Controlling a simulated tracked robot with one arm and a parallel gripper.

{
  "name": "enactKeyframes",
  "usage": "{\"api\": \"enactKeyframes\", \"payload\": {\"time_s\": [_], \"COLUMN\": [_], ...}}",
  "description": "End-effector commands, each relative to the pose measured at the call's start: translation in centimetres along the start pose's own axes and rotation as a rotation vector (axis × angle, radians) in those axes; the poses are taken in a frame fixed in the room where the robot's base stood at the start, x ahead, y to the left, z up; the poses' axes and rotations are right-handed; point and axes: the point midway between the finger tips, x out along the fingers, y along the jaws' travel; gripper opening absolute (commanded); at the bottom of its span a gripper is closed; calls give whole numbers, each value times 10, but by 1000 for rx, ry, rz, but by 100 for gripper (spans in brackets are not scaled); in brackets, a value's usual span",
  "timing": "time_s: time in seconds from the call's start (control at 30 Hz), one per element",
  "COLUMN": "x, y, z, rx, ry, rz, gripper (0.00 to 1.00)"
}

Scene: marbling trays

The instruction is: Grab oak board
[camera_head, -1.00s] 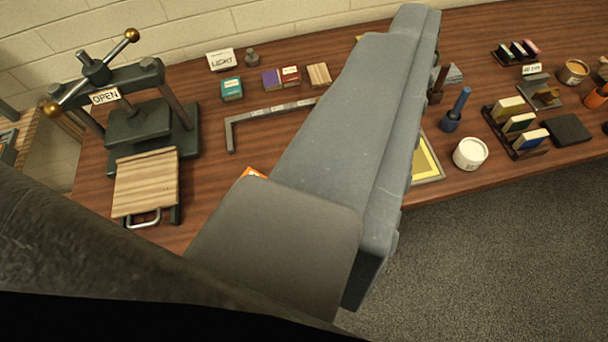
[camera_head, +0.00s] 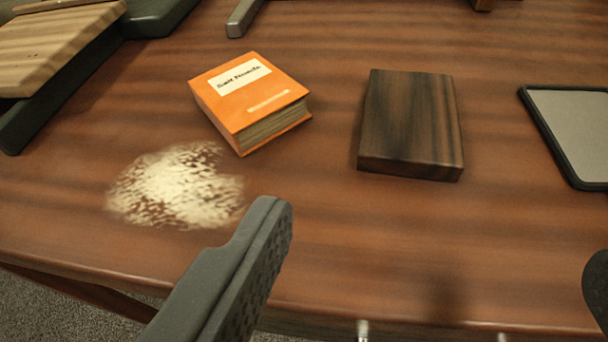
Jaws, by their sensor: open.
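A light, striped wooden board (camera_head: 50,42) lies at the upper left, on a dark green metal frame, cut off by the picture edge. A dark brown, grained wooden block (camera_head: 410,122) lies flat on the table right of centre. No label shows which of the two is oak. My gripper (camera_head: 435,265) is open and empty, its fingers wide apart at the front. One finger shows at lower centre and only the tip of the other at the right edge. The dark block lies beyond the gap between them, apart from both.
An orange book (camera_head: 250,98) lies left of the dark block. A pale powdery patch (camera_head: 175,187) is on the table (camera_head: 330,235) in front of it. A dark-rimmed grey tray (camera_head: 575,130) is at the right. The table's front edge runs along the bottom.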

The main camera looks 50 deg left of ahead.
Motion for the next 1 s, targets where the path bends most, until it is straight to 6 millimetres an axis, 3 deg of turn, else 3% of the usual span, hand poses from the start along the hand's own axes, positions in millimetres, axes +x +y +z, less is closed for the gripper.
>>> {"api": "enactKeyframes", "payload": {"time_s": [0.5, 1.0], "x": [70, 102], "y": [-2, -2], "z": [1, 0], "rx": [0, 0], "ry": [3, 5], "rz": [-4, -4], "gripper": [82, 82]}}
